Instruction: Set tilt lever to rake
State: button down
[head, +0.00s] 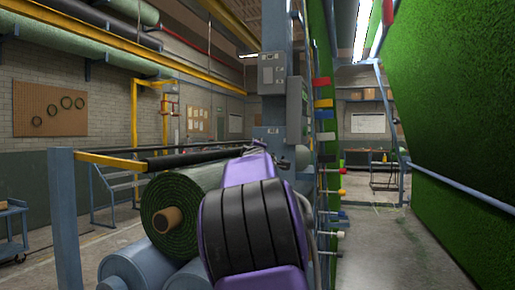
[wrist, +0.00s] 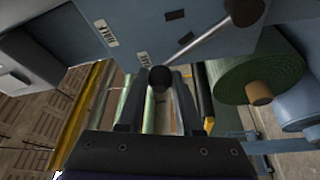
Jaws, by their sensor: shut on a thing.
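The tilt lever (wrist: 203,41) shows in the wrist view as a pale metal rod. It runs from a dark hub (wrist: 245,11) at the upper right down left to a black ball knob (wrist: 160,77). My gripper (wrist: 158,84) is shut on the knob, with one dark finger on each side of it. The lever is mounted on a blue-grey housing (wrist: 215,45). In the head view my purple arm hides the gripper and lever.
A green turf roll (head: 187,205) lies beside my arm, above blue rollers (head: 137,268). A blue post (head: 66,215) stands at the left. A column with grey boxes (head: 271,73) rises ahead. A green turf sheet (head: 460,110) slopes along the right, with open floor (head: 372,250) below.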

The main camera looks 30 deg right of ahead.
dwell(0.4)
jog(key=c, duration=0.6)
grip_release()
jog(key=shift+w+a+f, duration=0.1)
jog(key=shift+o, duration=0.2)
jog(key=shift+s, duration=0.2)
